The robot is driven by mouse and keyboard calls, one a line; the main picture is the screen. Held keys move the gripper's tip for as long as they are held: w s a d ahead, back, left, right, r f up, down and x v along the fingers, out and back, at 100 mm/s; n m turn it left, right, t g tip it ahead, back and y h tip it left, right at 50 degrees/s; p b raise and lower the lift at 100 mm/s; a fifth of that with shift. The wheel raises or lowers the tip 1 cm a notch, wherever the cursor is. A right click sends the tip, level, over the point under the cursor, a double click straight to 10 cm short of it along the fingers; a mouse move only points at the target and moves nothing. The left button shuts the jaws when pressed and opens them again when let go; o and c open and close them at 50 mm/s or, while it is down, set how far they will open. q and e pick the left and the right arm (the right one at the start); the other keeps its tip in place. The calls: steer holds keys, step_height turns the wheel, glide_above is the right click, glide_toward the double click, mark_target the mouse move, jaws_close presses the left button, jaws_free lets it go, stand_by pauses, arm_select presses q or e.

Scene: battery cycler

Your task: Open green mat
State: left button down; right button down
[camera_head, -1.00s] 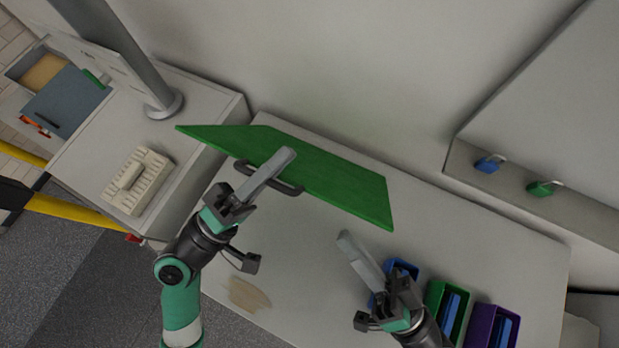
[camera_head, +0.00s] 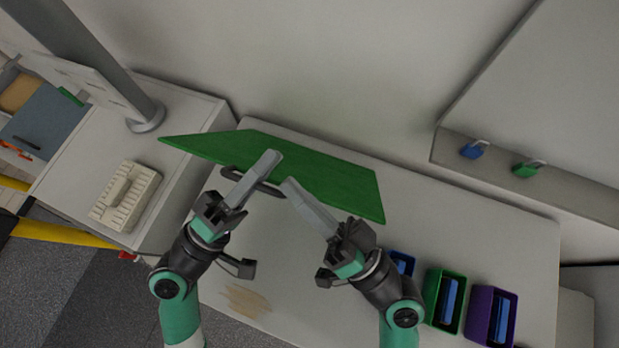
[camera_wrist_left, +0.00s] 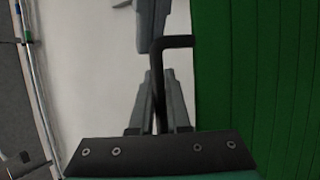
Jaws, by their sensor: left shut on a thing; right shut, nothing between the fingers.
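The green mat (camera_head: 320,178) is a flat green panel at the back of the white table. A dark bar handle (camera_head: 238,174) is on its near edge. My left gripper (camera_head: 272,160) is shut on the handle. In the left wrist view the handle (camera_wrist_left: 158,90) runs between its fingers (camera_wrist_left: 158,118), with the ribbed mat (camera_wrist_left: 255,75) to the right. My right gripper (camera_head: 290,184) is shut and empty, with its tips at the handle's right end. Whether they touch it is unclear. Its finger (camera_wrist_left: 150,25) shows at the top of the left wrist view.
Blue (camera_head: 404,258), green (camera_head: 430,296) and purple (camera_head: 478,312) bins stand at the table's right front. Blue (camera_head: 473,150) and green (camera_head: 527,169) padlocks are on the right ledge. The table's middle front has a brown patch (camera_head: 246,301).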

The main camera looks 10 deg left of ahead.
arm_select(q)
steer(key=shift+a, duration=0.1)
steer(key=shift+r, duration=0.15)
arm_select(e)
steer(key=shift+s+a+f, duration=0.15)
steer(key=shift+s+f, duration=0.35)
steer(key=shift+s, duration=0.05)
steer(key=shift+s+a+f, duration=0.15)
steer(key=shift+s+f, duration=0.35)
steer(key=shift+s, duration=0.05)
arm_select(q)
steer(key=c, duration=1.2)
jaws_free()
steer(key=shift+o, duration=0.2)
arm_select(e)
steer(key=shift+d+r, duration=0.1)
